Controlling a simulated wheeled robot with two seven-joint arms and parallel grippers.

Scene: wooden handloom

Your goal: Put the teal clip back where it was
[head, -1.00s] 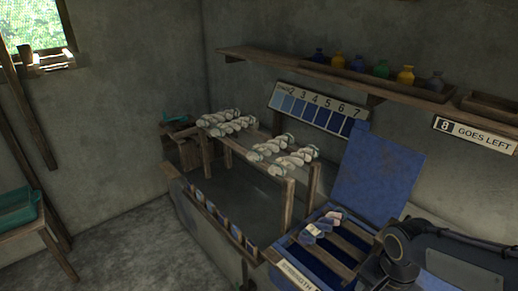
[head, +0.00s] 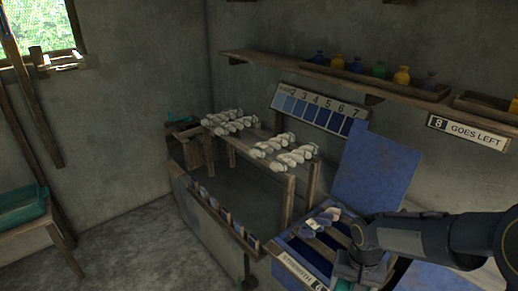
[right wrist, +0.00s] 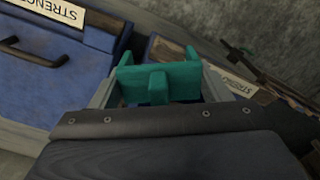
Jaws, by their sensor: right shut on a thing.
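My right gripper (right wrist: 158,90) is shut on a teal clip (right wrist: 158,76); its fingers flank the clip in the right wrist view. In the head view the right gripper (head: 346,275) is at the bottom, in front of the blue box's near right corner, and a bit of the teal clip (head: 343,284) shows there. Another teal piece (head: 178,118) lies on a small wooden stand at the far end of the vat; it is too small to tell what it is. My left gripper is not in view.
An open blue box (head: 285,241) with a "STRENGTH" label stands below the right arm. A rack (head: 263,160) with pale twisted skeins stands over the grey vat (head: 205,222). A shelf (head: 300,70) with small bottles runs along the wall. A teal tray (head: 22,205) sits at left.

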